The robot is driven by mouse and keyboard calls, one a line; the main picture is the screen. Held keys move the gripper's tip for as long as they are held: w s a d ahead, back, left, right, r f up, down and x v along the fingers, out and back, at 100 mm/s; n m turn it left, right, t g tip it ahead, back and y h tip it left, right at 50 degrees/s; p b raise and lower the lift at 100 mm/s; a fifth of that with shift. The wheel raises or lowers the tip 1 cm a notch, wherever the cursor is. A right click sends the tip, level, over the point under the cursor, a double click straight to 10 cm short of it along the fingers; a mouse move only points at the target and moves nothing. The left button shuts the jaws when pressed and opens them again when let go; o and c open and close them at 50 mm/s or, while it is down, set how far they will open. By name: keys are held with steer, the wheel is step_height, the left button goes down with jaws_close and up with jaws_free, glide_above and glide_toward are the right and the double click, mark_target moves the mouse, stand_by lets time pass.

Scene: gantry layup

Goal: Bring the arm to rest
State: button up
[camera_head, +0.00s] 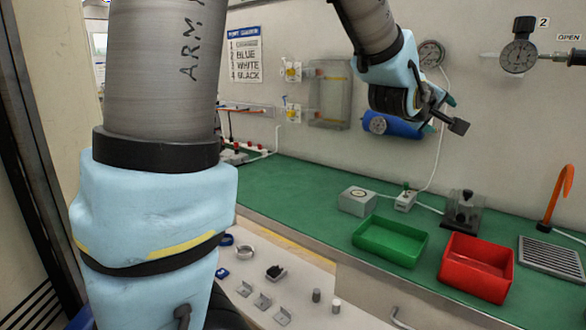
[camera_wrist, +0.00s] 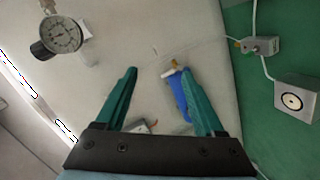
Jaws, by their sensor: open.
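My gripper (camera_head: 441,113) is raised in front of the wall, above the green worktop (camera_head: 310,190), in the upper right of the head view. In the wrist view my gripper (camera_wrist: 156,72) shows two teal fingers spread apart with nothing between their tips. The blue cylinder (camera_wrist: 180,98) seen beside the right finger is on the wall behind. In the head view this blue cylinder (camera_head: 391,125) is partly hidden by my arm.
A green bin (camera_head: 391,240) and a red bin (camera_head: 478,267) stand on the worktop's front. Behind them are a grey box (camera_head: 357,201) and a dark clear-sided device (camera_head: 463,211). Gauges (camera_head: 519,57) hang on the wall. Small parts (camera_head: 276,272) lie on a pale lower surface.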

steer(key=w+a+f+m+g+y, duration=0.1)
steer(key=a+f+y, duration=0.3)
steer(key=a+f, duration=0.45)
steer(key=w+a+f+m+g+y, duration=0.1)
steer(key=a+f+g+y, duration=0.3)
steer(key=a, duration=0.8)
steer(key=s+a+f+m+g+y, duration=0.1)
steer(key=s+a+f+g, duration=0.1)
steer(key=s+a+f, duration=0.3)
steer(key=s+a+f+m+g+y, duration=0.1)
steer(key=s+a+f, duration=0.4)
steer(key=a, duration=0.7)
steer(key=s, duration=0.2)
steer(key=shift+s+a+f+m+g+y+p, duration=0.2)
steer(key=shift+s+m+g+y+p, duration=0.1)
steer(key=shift+s+m+g+p, duration=0.1)
steer(key=shift+d, duration=0.1)
